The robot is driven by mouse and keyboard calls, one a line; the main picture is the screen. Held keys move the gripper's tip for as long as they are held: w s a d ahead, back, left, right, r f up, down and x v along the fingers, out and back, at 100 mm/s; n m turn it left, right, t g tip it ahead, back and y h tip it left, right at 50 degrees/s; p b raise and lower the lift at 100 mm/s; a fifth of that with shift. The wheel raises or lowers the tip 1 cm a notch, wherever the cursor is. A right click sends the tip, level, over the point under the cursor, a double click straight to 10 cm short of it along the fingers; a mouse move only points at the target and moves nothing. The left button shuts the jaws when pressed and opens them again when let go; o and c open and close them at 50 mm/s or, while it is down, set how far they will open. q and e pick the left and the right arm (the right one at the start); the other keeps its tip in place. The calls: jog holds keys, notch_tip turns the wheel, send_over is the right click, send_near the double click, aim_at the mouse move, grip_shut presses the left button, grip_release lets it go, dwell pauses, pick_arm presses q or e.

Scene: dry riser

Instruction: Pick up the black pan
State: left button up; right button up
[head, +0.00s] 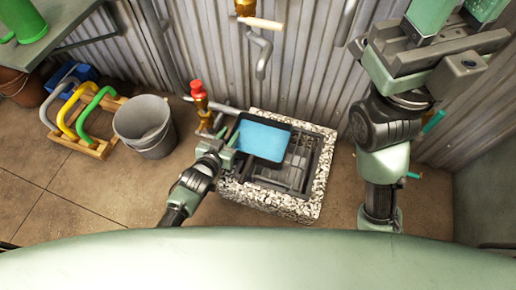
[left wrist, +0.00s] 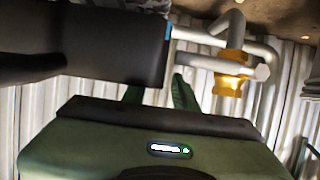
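The black pan (head: 264,138) has a black rim and a light-blue inner face. In the head view it lies tilted over the stone-edged box, overlapping its back left side. My left gripper (head: 231,140) is at the pan's left edge, with the edge between its fingers. In the left wrist view the pan's dark underside (left wrist: 95,45) fills the upper left and hides part of one green finger; the fingers (left wrist: 158,92) stand on either side of the pan's edge. My right gripper (head: 460,14) is high at the upper right, its fingers apart and empty.
The speckled stone box (head: 310,207) with dark grating sits below the pan. A red-topped brass valve (head: 199,97) stands close to my left gripper. A grey bucket (head: 146,126) and a wooden rack (head: 95,147) with coloured handles are left. A corrugated wall (head: 300,70) closes the back.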

pick_arm(q)
jog(key=shift+w+d+f, duration=0.2)
jog(key=shift+w+f, duration=0.1)
jog(key=shift+w, duration=0.35)
jog(key=shift+c, duration=0.3)
grip_shut()
dwell(0.6)
jog(key=shift+r, duration=0.2)
